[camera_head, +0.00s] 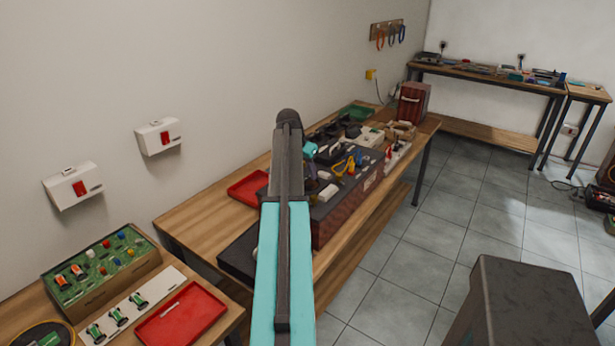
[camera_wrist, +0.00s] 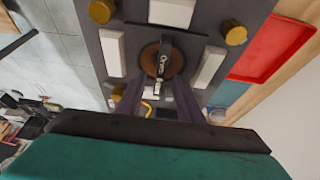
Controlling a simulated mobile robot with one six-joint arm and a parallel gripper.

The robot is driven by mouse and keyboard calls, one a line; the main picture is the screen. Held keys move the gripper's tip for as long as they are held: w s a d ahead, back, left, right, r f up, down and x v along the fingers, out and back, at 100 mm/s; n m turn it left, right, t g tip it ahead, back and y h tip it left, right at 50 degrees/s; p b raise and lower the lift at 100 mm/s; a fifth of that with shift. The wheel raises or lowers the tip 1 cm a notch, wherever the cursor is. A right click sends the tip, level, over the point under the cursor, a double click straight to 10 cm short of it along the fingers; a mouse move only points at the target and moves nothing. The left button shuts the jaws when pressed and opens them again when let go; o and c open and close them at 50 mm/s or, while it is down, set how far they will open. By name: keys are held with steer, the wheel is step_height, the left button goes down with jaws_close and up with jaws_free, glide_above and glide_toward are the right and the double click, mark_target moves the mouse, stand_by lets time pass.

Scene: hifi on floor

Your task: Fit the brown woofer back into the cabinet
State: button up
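The brown woofer (camera_wrist: 149,57) is a round brown disc in the dark panel in the wrist view. A black bar with pale lettering (camera_wrist: 163,62) crosses it. The dark cabinet (camera_head: 346,205) with a reddish-brown side lies on the long workbench in the head view, partly behind my arm. My gripper (camera_wrist: 160,82) has its two dark fingers apart, below the woofer in the wrist view, with a gap between them. Contact with the bar cannot be told. My arm hides the gripper and the woofer in the head view.
White blocks (camera_wrist: 171,12) and gold knobs (camera_wrist: 234,32) stand around the woofer. A red tray (camera_wrist: 275,48) lies to the right. Tools and parts crowd the bench behind the cabinet. A dark stool (camera_head: 520,305) stands at the front right; tiled floor (camera_head: 430,240) is clear between.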

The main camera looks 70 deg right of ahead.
steer(key=b+v, duration=0.2)
steer(key=v, duration=0.9)
steer(key=shift+r, duration=0.2)
steer(key=shift+a+r, duration=0.15)
stand_by(0.5)
step_height(320, 180, up, 8)
steer(key=p, duration=0.4)
steer(key=shift+p, duration=0.35)
steer(key=shift+s+f, duration=0.1)
steer(key=shift+f, duration=0.1)
stand_by(0.6)
